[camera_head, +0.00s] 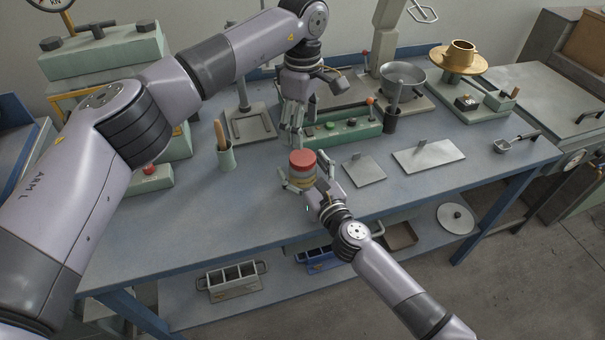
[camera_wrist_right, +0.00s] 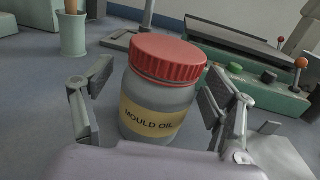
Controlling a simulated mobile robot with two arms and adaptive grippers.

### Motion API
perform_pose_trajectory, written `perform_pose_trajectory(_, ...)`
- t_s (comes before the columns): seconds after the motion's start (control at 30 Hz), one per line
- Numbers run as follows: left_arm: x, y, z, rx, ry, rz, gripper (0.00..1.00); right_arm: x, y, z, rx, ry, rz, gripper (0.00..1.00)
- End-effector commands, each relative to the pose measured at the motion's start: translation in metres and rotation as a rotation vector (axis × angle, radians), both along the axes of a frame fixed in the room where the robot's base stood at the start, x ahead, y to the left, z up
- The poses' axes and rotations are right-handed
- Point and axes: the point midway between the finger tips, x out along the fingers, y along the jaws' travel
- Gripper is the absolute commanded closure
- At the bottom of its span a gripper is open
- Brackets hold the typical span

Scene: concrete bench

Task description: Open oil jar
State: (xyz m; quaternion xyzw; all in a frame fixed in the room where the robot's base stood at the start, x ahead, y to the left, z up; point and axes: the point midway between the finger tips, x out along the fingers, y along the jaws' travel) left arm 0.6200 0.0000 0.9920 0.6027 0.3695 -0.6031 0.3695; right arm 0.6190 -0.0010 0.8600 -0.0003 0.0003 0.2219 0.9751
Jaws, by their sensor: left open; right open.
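The oil jar (camera_wrist_right: 160,100) is grey with a yellow "MOULD OIL" label and stands upright on the bench. Its red ribbed lid (camera_wrist_right: 168,57) sits on top, and the lid also shows in the head view (camera_head: 302,158). My right gripper (camera_head: 309,181) is open, with one finger on each side of the jar; in the right wrist view (camera_wrist_right: 158,115) gaps show between the fingers and the jar. My left gripper (camera_head: 294,128) is open and empty, pointing down above and just behind the lid, apart from it. The jar's lower front is partly hidden by my right gripper.
A green cup with a wooden handle (camera_head: 226,157) stands left of the jar. A green control box (camera_head: 345,131) with buttons is close behind. Flat metal plates (camera_head: 364,170) lie to the right. The bench's front left (camera_head: 190,215) is clear.

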Motion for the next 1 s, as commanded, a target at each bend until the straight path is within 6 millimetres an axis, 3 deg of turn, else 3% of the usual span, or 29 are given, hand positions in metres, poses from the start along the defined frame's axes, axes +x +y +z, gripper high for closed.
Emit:
perform_pose_trajectory(0.3, 0.0, -0.0001, 0.0, 0.0, 0.0, 0.0, 0.33, 0.0015, 0.001, 0.0002, 0.001, 0.0, 0.0, 0.23)
perform_pose_trajectory(1.0, 0.0, -0.0001, 0.0, 0.0, 0.0, 0.0, 0.33, 0.0014, 0.0006, 0.0, 0.001, 0.0, 0.0, 0.69)
